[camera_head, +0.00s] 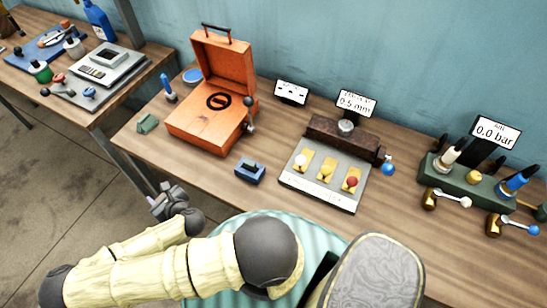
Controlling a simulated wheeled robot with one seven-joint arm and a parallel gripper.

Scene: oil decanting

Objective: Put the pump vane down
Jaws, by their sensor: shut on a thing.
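My gripper (161,197) is low at the front edge of the wooden workbench (185,180), left of centre, with the bench's left legs and the floor behind it in the picture. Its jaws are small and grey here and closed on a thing. I take this thing to be the pump vane, but it is too small and hidden by the fingers to make out its shape. My forearm runs across the lower left of the picture to the gripper.
An orange case (203,128) stands open on the bench. A small green block (147,123) and a blue block (250,171) lie near the front edge. A panel with knobs (322,186) and a green valve block (465,187) stand to the right. Bare wood lies between them.

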